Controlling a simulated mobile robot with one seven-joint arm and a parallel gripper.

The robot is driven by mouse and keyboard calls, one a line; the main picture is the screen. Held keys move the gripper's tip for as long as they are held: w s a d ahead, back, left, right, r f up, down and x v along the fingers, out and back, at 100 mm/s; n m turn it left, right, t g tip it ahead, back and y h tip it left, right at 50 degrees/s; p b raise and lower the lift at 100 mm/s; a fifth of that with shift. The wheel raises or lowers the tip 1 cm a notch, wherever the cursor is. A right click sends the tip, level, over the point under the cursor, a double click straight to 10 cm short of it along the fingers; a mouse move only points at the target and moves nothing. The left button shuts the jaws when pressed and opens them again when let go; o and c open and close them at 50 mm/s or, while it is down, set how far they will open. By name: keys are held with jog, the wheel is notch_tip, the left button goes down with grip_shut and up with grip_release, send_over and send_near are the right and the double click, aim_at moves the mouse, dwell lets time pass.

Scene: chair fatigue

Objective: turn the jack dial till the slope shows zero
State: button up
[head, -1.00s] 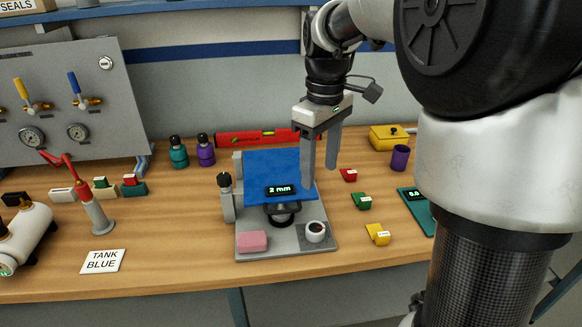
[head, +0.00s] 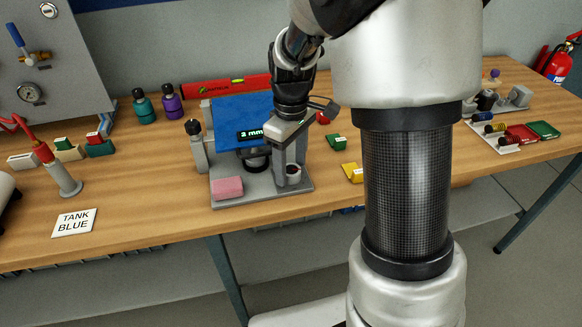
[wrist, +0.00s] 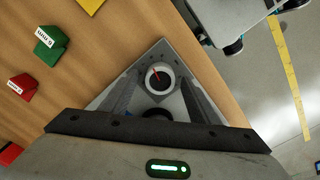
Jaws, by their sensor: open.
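The jack dial (head: 293,170) is a white-rimmed round knob on the right front of a grey base plate (head: 262,196). The wrist view shows the fingers (wrist: 158,88) flanking the dial. A blue tilting plate (head: 230,108) sits on the jack. Its small display (head: 251,135) shows a millimetre figure, partly hidden by my gripper.
A pink block (head: 228,188) lies on the base's front left. A black-topped post (head: 196,145) stands at its left. Green (head: 337,142) and yellow (head: 352,173) blocks lie to the right. A red level (head: 225,85) lies behind. The "TANK BLUE" card (head: 75,222) is front left.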

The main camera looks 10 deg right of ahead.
jog(key=shift+f, duration=0.3)
jog(key=c, duration=1)
jog(key=shift+c, duration=0.2)
jog(key=n+p, duration=0.1)
jog(key=n, duration=0.5)
jog(key=shift+r, duration=0.1)
jog(key=n+p, duration=0.2)
jog(key=n, duration=0.3)
jog(key=shift+p, duration=0.4)
jog(key=shift+n, duration=0.4)
